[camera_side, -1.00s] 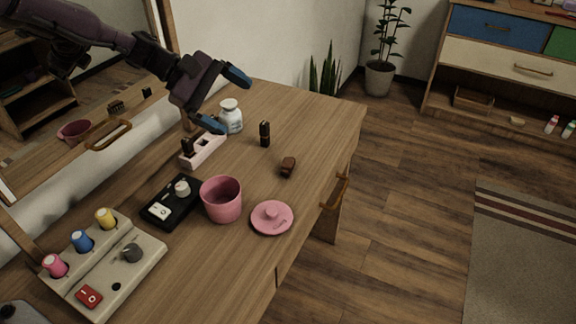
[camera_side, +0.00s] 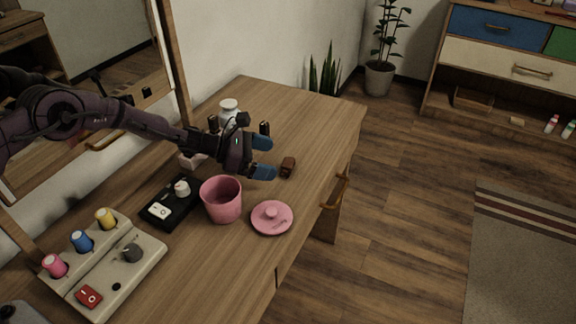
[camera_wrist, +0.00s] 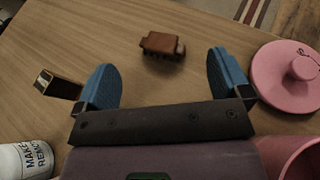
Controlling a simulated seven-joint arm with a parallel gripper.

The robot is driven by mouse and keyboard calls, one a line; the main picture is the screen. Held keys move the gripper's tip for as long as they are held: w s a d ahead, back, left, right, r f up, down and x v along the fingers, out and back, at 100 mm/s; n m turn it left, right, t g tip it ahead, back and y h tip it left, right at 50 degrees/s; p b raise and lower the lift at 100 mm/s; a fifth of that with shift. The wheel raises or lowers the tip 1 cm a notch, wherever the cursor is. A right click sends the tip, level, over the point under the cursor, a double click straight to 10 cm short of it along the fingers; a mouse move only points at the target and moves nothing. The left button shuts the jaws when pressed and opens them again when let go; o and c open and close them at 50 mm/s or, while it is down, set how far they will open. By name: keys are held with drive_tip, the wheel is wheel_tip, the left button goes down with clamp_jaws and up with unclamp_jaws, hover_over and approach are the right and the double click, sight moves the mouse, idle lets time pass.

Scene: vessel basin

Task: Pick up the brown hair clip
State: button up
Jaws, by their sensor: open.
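The brown hair clip (camera_side: 288,166) lies on the wooden table near its right edge in the side view. In the wrist view the hair clip (camera_wrist: 163,45) is ahead of the fingertips, roughly centred between them, teeth toward me. My gripper (camera_side: 264,158) is open and empty, its blue fingers apart and pointing toward the clip. In the wrist view my gripper (camera_wrist: 163,75) shows a finger on each side, with bare table between. The clip is apart from both fingers.
A pink pot (camera_side: 222,203) and pink lid (camera_side: 272,218) stand nearby. A dark lipstick (camera_wrist: 58,84) and a white remover bottle (camera_wrist: 26,160) are left of the fingers in the wrist view. A black case (camera_side: 170,204) and switch panel (camera_side: 120,262) are further off.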

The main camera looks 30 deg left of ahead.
sight(286, 162)
drive_tip(key=shift+x, duration=1.95)
drive_tip(key=shift+r, duration=0.1)
drive_tip(key=c, duration=1)
